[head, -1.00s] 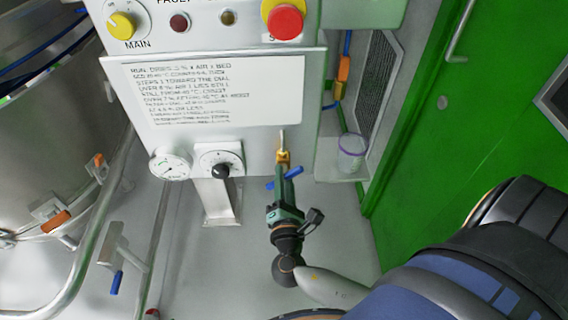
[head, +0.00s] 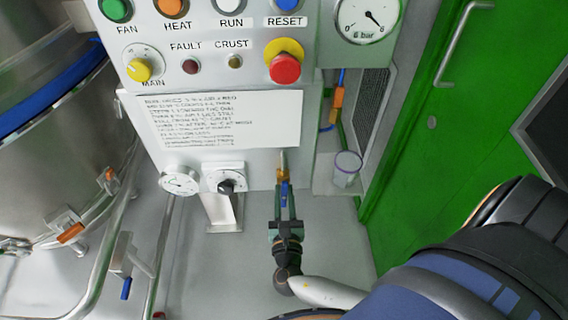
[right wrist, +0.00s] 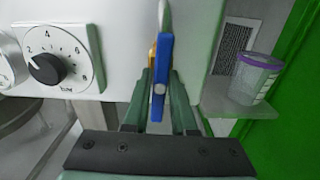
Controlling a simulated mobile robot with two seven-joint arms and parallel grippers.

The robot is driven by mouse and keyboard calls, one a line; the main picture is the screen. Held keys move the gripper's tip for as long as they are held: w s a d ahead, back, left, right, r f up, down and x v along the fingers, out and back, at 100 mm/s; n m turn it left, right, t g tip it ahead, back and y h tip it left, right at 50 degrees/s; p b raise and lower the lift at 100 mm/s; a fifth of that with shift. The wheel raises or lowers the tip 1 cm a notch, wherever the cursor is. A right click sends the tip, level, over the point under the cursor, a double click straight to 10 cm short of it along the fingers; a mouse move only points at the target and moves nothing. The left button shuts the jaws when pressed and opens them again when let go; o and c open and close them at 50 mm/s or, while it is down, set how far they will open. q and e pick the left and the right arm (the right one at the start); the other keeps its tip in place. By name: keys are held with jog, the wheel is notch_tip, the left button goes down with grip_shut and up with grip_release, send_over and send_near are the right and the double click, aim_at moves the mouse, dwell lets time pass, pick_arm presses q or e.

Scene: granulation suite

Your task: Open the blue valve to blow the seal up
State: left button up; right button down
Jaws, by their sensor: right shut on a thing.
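The blue valve handle (head: 284,194) is on a brass fitting (head: 283,174) below the front panel. It points roughly up and down in the head view, in line with the pipe. My right gripper (head: 285,208) comes from below and is shut on the blue handle. In the right wrist view the handle (right wrist: 162,75) stands upright between the two green fingers. The fingers hide part of the valve body. My left gripper is not in view.
A dial knob (head: 227,186) and a round gauge (head: 179,180) are left of the valve. A clear cup with a purple rim (head: 347,170) stands on a shelf to the right. A pressure gauge (head: 367,18) is above. A steel vessel (head: 50,150) fills the left.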

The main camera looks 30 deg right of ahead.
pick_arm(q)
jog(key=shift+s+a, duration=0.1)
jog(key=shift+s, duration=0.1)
pick_arm(e)
jog(key=shift+r+n, duration=0.1)
jog(key=shift+n, duration=0.2)
jog(key=c, duration=0.7)
grip_release()
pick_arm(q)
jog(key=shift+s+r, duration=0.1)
